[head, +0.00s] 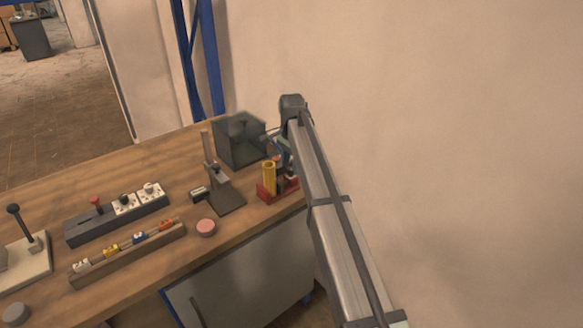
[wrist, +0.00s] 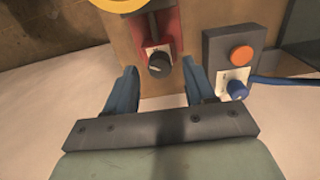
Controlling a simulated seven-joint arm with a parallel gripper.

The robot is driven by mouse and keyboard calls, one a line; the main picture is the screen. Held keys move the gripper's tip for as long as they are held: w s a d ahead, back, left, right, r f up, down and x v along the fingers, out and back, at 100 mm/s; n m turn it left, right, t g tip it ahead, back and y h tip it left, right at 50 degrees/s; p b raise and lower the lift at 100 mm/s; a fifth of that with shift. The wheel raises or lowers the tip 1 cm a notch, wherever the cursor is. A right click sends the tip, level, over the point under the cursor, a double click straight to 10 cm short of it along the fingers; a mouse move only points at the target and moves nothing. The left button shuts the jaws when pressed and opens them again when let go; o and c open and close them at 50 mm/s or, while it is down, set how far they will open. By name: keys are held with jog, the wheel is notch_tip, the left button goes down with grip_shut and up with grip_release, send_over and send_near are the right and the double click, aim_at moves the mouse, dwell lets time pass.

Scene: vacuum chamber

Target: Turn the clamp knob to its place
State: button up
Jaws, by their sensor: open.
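The clamp knob, a small black knob with a pale mark (wrist: 160,65), sits on the front of a red clamp (wrist: 146,28) in the wrist view. A white scale plate shows behind it. My gripper (wrist: 160,70) is open, with its two blue fingers on either side of the knob and visible gaps to both. The picture does not show how far the fingertips are from the knob in depth. In the head view, the red clamp (head: 266,193) holds an upright yellow cylinder (head: 269,176) near the bench edge. My arm hides the knob and most of my gripper there.
A dark box with an orange button (wrist: 242,55) and a blue knob (wrist: 237,90) stands close right in the wrist view, with a blue cable. A dark translucent box (head: 240,140) and a stand (head: 226,197) are nearby. The wall rises close behind my arm.

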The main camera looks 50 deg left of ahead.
jog(key=shift+f, duration=0.9)
jog(key=shift+c, duration=0.4)
grip_shut()
